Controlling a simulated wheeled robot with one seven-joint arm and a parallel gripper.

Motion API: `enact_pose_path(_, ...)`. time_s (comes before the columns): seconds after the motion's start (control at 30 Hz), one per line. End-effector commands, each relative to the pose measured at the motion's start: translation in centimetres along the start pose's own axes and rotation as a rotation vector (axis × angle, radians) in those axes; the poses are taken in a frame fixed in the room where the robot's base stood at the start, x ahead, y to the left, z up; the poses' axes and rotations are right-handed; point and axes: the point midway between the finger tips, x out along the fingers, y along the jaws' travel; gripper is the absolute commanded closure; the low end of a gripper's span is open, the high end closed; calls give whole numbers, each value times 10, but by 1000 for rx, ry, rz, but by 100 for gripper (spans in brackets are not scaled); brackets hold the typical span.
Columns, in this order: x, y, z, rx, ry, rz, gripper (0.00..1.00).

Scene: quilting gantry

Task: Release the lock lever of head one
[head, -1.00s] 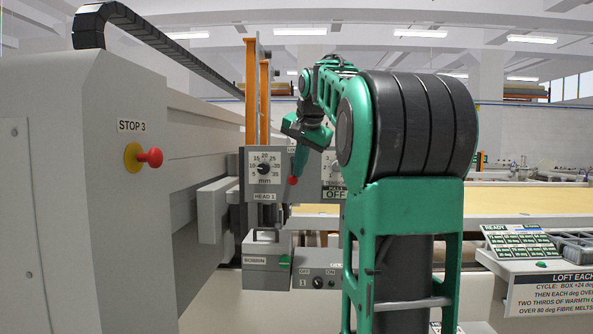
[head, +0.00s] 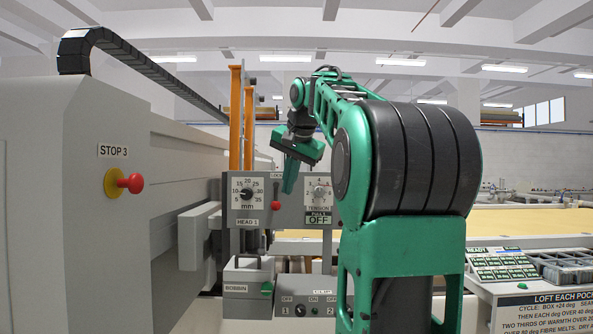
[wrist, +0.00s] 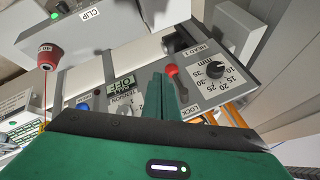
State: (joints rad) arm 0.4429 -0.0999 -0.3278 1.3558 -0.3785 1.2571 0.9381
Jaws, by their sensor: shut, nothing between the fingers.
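The lock lever of head one has a red knob (head: 274,206). It hangs on the grey head panel (head: 262,212), below a small LOCK label, between the mm dial (head: 246,192) and the tension dial (head: 319,191). In the wrist view the red knob (wrist: 172,71) is just beside the tips of my gripper (wrist: 161,78), with a short dark arm running toward the LOCK label. My gripper (head: 288,190) points down in front of the panel, above and right of the knob. Its green fingers are together and empty. I cannot tell whether they touch the lever.
A red stop button (head: 130,183) sits on the grey cabinet at left. Below the panel are a bobbin box (head: 249,272) and the clip switches (head: 304,311). A labelled console (head: 505,268) stands at right.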

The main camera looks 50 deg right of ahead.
Motion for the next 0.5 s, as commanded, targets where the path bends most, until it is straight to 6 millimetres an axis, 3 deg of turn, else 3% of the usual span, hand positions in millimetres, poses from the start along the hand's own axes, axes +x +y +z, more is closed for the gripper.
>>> enact_pose_path(0.07,-18,8,-6,12,8,5,100)
enact_pose_path(0.5,-48,12,-6,14,5,9,100)
